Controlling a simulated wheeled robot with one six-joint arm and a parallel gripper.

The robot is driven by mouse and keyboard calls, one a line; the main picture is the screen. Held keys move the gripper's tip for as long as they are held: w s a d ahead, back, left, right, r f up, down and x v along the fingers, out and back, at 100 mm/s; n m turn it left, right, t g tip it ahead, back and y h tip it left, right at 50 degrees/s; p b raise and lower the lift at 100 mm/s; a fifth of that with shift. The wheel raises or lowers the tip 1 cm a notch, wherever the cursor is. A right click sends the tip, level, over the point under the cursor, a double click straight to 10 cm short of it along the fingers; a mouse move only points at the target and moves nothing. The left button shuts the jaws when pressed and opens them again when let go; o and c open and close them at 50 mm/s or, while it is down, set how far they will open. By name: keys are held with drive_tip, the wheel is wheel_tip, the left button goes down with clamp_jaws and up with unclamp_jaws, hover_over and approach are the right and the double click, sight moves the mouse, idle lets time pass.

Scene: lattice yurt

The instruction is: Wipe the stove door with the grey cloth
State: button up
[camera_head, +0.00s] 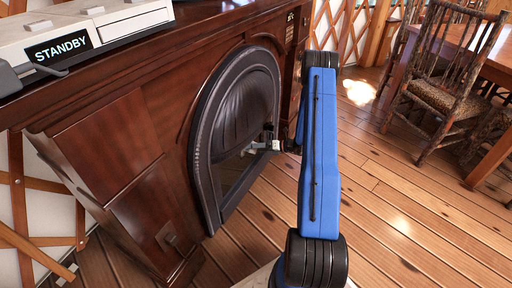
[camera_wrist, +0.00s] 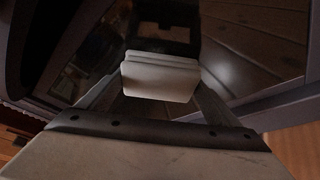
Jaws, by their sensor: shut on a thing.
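The stove door (camera_head: 236,100) is a dark, glossy arched panel in a dark frame, set in a wooden mantel. Its dark surface also fills much of the wrist view (camera_wrist: 245,70). My gripper (camera_head: 258,146) is at the lower right part of the door, with my blue arm reaching in from the right. In the wrist view, my gripper (camera_wrist: 160,95) is shut on the grey cloth (camera_wrist: 160,78), a pale folded pad held between the fingers. The cloth is close to the door; I cannot tell whether it touches. In the head view the cloth is too small to make out clearly.
A light-coloured device with a "STANDBY" label (camera_head: 58,47) sits on the mantel top (camera_head: 130,60) at upper left. A rustic chair (camera_head: 440,80) and a wooden table (camera_head: 490,50) stand at the right. The plank floor (camera_head: 400,200) between is clear.

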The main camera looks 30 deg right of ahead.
drive_tip(key=shift+s+a, duration=0.6)
drive_tip(key=shift+a, duration=0.5)
drive_tip(key=shift+s+a, duration=0.6)
drive_tip(key=shift+a, duration=0.55)
drive_tip(key=shift+s+a, duration=0.6)
drive_tip(key=shift+a, duration=0.6)
drive_tip(key=shift+r, duration=0.1)
drive_tip(key=shift+w+d, duration=0.55)
drive_tip(key=shift+d, duration=0.5)
drive_tip(key=shift+w+d, duration=0.5)
drive_tip(key=shift+d, duration=0.5)
drive_tip(key=shift+w+d, duration=0.55)
drive_tip(key=shift+d, duration=0.5)
drive_tip(key=shift+w+d, duration=0.5)
drive_tip(key=shift+d, duration=0.3)
drive_tip(key=shift+w+d, duration=0.45)
drive_tip(key=shift+d, duration=0.3)
drive_tip(key=shift+s, duration=0.1)
drive_tip(key=shift+a, duration=0.1)
